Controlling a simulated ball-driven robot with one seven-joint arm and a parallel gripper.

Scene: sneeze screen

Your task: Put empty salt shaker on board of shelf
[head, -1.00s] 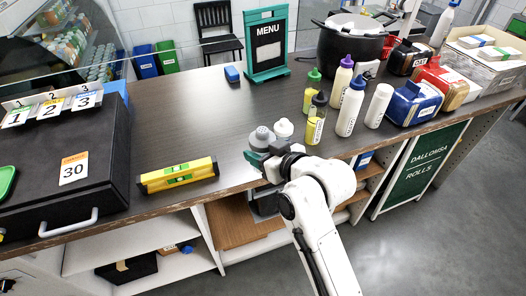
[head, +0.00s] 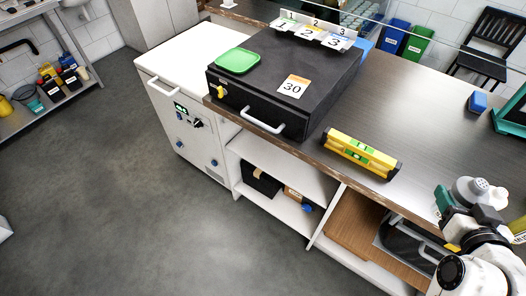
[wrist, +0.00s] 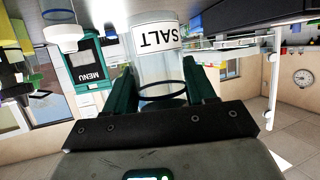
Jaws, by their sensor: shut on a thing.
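The salt shaker (head: 467,189) has a grey lid with holes and stands at the right of the head view, at the counter's front edge. In the wrist view its clear, empty-looking body with a SALT label (wrist: 159,40) is between the teal fingers. My gripper (wrist: 165,82) is shut on it; the gripper also shows in the head view (head: 460,208). I cannot tell whether the shaker touches the counter. Below the counter (head: 390,110) is an open shelf with white boards (head: 290,170) and a brown wooden board (head: 352,232).
A yellow spirit level (head: 360,153) lies near the counter's front edge. A black cash drawer (head: 268,90) stands left of it. A dark box (head: 261,180) sits on the lower white shelf. The grey floor (head: 190,235) in front is open. A white-lidded shaker (wrist: 63,35) is close by.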

